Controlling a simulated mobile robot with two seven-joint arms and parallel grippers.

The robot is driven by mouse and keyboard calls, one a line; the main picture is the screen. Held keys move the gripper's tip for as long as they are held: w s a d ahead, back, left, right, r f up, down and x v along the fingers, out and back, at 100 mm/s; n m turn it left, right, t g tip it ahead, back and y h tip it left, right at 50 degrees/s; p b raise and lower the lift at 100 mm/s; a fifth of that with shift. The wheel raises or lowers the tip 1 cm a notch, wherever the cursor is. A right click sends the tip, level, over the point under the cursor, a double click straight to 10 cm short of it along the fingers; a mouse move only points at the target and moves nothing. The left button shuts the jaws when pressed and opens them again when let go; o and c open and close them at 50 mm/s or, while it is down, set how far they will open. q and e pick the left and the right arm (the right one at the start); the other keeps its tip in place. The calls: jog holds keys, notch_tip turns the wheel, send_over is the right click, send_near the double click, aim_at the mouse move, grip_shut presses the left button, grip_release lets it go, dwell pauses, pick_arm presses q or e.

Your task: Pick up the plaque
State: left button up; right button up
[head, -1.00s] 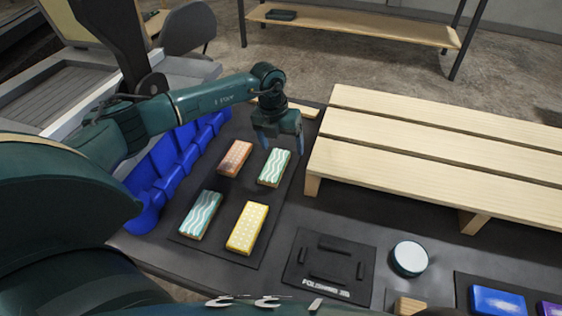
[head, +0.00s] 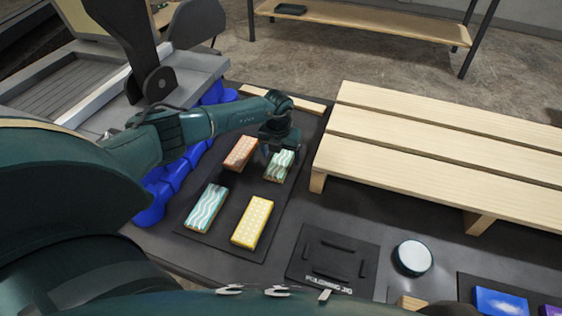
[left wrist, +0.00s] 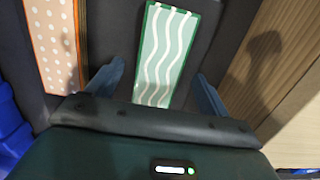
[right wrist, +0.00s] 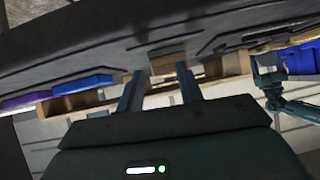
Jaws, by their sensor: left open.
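The green wavy plaque (head: 277,172) lies on the dark mat at the back right of a group of plaques. My left gripper (head: 277,148) is right above it, pointing down and hiding its upper part. In the left wrist view the plaque (left wrist: 165,50) stands between the two spread fingers, with a gap on each side. The left gripper is open and empty. My right gripper shows in the right wrist view (right wrist: 160,78), its fingers apart with nothing held between them, near a dark table edge.
An orange dotted plaque (head: 240,153) lies close left of the gripper. A teal wavy plaque (head: 206,208) and a yellow plaque (head: 252,221) lie nearer. Blue bins (head: 160,190) stand left, a slatted wooden rack (head: 420,150) right. A polishing jig (head: 332,258) and white round thing (head: 412,257) are in front.

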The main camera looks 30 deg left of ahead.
pick_arm(q)
jog(key=shift+w+f, duration=0.1)
jog(key=shift+f, duration=0.8)
jog(key=c, duration=1.1)
